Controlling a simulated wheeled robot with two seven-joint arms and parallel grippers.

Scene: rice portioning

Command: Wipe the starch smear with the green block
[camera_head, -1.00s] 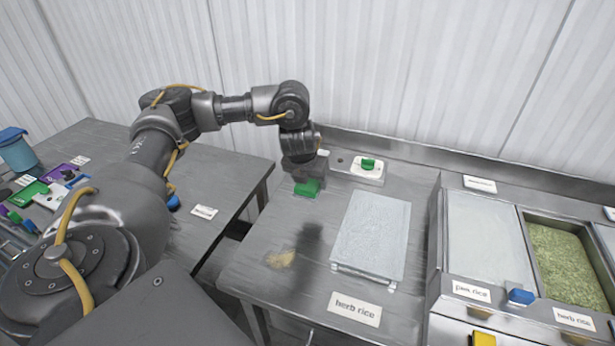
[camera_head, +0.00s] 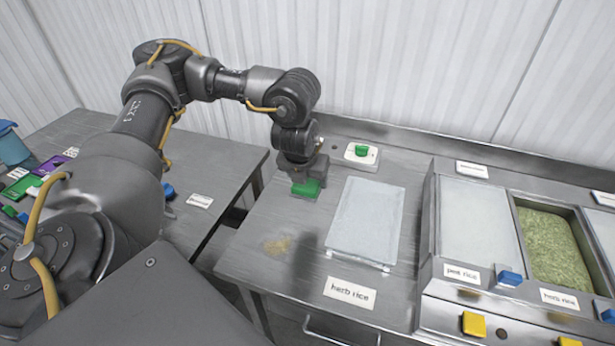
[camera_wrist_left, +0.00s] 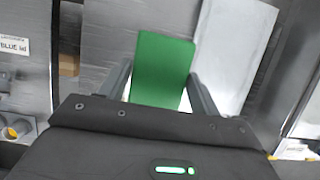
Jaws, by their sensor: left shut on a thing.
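The green block (camera_head: 305,188) is held in my left gripper (camera_head: 304,181), over the back left part of the steel table (camera_head: 262,217). In the left wrist view the block (camera_wrist_left: 163,62) sits between the two fingers, and a pale surface shows beside its lower part. Whether the block touches the table I cannot tell. The starch smear (camera_head: 278,244) is a faint tan patch on the table, in front of the block and a little left of it, clear of the gripper. My right gripper is not in view.
A grey-white board (camera_head: 367,219) lies right of the block, with a "herb rice" label (camera_head: 350,292) in front. A white base with a green knob (camera_head: 361,154) stands behind. Rice bins (camera_head: 553,247) are at the right. A gap separates the left table (camera_head: 213,182).

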